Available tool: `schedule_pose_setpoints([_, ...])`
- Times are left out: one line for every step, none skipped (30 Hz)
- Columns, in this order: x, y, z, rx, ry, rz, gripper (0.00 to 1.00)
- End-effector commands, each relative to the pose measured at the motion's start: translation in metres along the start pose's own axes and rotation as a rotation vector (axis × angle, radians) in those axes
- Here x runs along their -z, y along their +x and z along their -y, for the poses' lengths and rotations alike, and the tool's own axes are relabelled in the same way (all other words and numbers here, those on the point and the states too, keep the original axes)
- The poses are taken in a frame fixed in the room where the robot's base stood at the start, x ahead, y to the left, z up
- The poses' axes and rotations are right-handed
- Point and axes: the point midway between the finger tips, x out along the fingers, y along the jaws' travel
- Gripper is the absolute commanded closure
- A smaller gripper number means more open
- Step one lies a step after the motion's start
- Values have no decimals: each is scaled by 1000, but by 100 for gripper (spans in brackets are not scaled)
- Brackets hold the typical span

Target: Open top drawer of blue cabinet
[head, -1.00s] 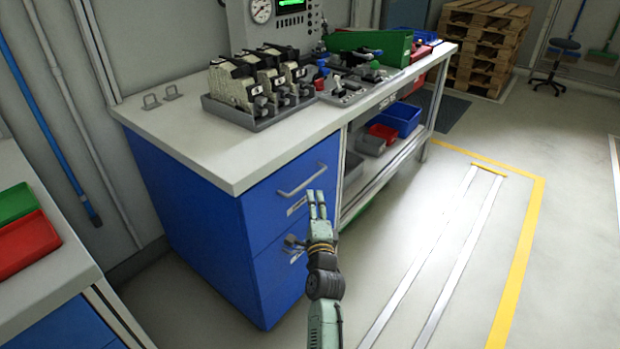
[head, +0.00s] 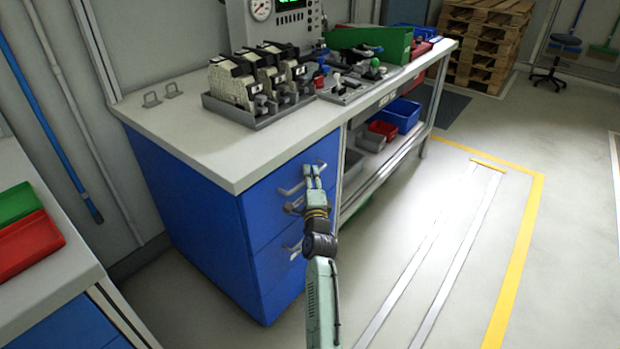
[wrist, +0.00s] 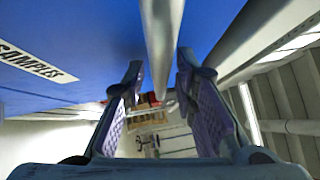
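The blue cabinet (head: 190,205) stands under the left end of the workbench. Its top drawer (head: 262,205) appears shut and has a grey bar handle (head: 290,189). My gripper (head: 312,172) is at this handle and hides part of it in the head view. In the wrist view, the handle bar (wrist: 160,45) runs between the two fingers of my gripper (wrist: 160,85). The fingers are apart, with a gap visible on either side of the bar. A label reading "SAMPLES" (wrist: 37,62) is on the blue front to the left.
A lower drawer handle (head: 293,247) is below my gripper. The white worktop (head: 190,130) overhangs the drawer front and carries a tray of devices (head: 258,115). Another bench with a red bin (head: 28,245) is at the left. The floor (head: 420,250) to the right is clear.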

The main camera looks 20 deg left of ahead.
Motion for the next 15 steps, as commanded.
schedule_pose_setpoints([0, 0, 0, 0, 0, 0, 80])
schedule_pose_setpoints([0, 0, 0, 0, 0, 0, 82])
schedule_pose_setpoints([0, 0, 0, 0, 0, 0, 84])
schedule_pose_setpoints([0, 0, 0, 0, 0, 0, 86])
schedule_pose_setpoints([0, 0, 0, 0, 0, 0, 88])
schedule_pose_setpoints([0, 0, 0, 0, 0, 0, 91])
schedule_pose_setpoints([0, 0, 0, 0, 0, 0, 93])
schedule_pose_setpoints([0, 0, 0, 0, 0, 0, 95])
schedule_pose_setpoints([0, 0, 0, 0, 0, 0, 98])
schedule_pose_setpoints([0, 0, 0, 0, 0, 0, 100])
schedule_pose_setpoints([0, 0, 0, 0, 0, 0, 100])
schedule_pose_setpoints([0, 0, 0, 0, 0, 0, 100])
schedule_pose_setpoints([0, 0, 0, 0, 0, 0, 100])
schedule_pose_setpoints([0, 0, 0, 0, 0, 0, 100])
schedule_pose_setpoints([0, 0, 0, 0, 0, 0, 100])
